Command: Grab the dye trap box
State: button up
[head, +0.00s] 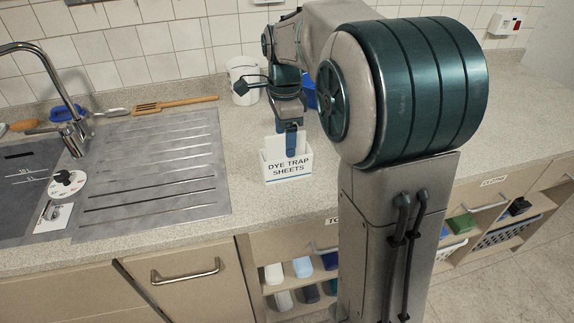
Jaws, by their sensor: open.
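The dye trap box (287,168) is a small white open-topped box labelled "DYE TRAP SHEETS". It stands upright on the speckled counter, right of the draining board. White sheets show above its rim. My gripper (291,138) points down at the top of the box, with one dark finger in front of the sheets. Its other finger is hidden or not clear in this view. The gripper is open. I cannot tell whether the fingers touch the box.
A white tub (242,84) stands behind the box, near the tiled wall. A blue item (310,94) is partly hidden behind my arm. The metal draining board (160,165), sink and tap (62,100) lie to the left. A wooden spatula (175,104) lies at the back. Counter in front of the box is clear.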

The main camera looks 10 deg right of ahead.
aim_at(286, 163)
jog(key=shift+w+d+f, duration=0.1)
jog(key=shift+d+f, duration=0.05)
jog(key=shift+f, duration=3.05)
jog(key=shift+c, duration=0.3)
jog(key=c, duration=1)
